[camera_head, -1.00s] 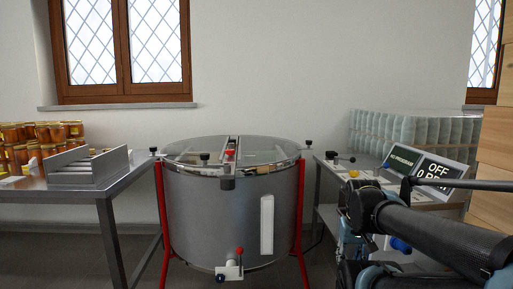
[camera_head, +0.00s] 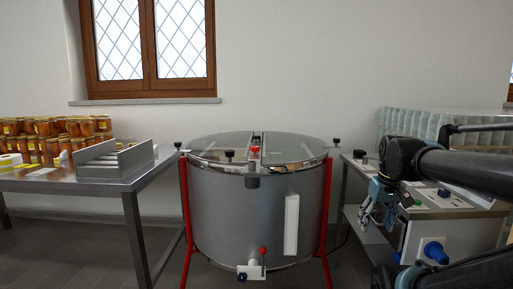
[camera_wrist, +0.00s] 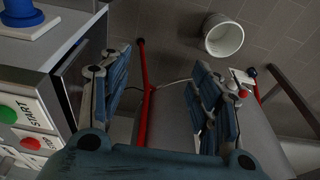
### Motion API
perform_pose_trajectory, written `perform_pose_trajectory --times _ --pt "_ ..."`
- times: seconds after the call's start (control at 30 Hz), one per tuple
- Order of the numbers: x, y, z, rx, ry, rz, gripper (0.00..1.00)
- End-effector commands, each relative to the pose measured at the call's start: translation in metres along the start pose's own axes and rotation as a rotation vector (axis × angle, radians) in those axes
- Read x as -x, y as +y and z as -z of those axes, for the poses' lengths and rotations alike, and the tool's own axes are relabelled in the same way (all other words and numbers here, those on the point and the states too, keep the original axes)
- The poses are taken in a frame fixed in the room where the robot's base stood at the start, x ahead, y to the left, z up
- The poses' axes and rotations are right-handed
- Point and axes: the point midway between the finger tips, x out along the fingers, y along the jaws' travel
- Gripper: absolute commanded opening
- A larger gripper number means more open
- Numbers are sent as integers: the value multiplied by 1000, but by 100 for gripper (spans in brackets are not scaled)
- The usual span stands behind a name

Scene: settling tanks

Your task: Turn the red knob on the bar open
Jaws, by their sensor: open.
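A steel drum tank (camera_head: 230,215) on red legs stands in the middle of the head view. A bar (camera_head: 257,140) crosses its clear lid, and a small red knob (camera_head: 254,150) sits on the bar. A second red knob (camera_head: 262,251) tops the outlet valve low on the tank's front. My gripper (camera_head: 376,216) hangs right of the tank, pointing down, apart from both knobs. In the wrist view my gripper (camera_wrist: 157,95) is open and empty between its blue fingers. The valve's red knob shows there beside the right finger (camera_wrist: 243,93). The bar's knob is not visible there.
A left table (camera_head: 110,180) holds honey jars (camera_head: 55,140) and a metal rack (camera_head: 115,161). A right bench carries a control box with a blue knob (camera_head: 434,250) and stacked glass jars (camera_head: 415,122). A white bucket (camera_wrist: 222,36) stands on the floor. Dark clamps ring the lid.

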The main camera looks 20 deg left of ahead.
Motion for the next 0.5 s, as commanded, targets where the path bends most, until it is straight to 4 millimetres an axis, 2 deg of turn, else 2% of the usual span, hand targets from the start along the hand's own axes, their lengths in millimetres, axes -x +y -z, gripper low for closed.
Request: perform_pose_trajectory --times 0.03,0.2,0.5 --pt "15 -4 21 42 1 12 57" --pt "58 -21 84 185 8 53 57" --pt "120 -63 194 434 25 126 57"
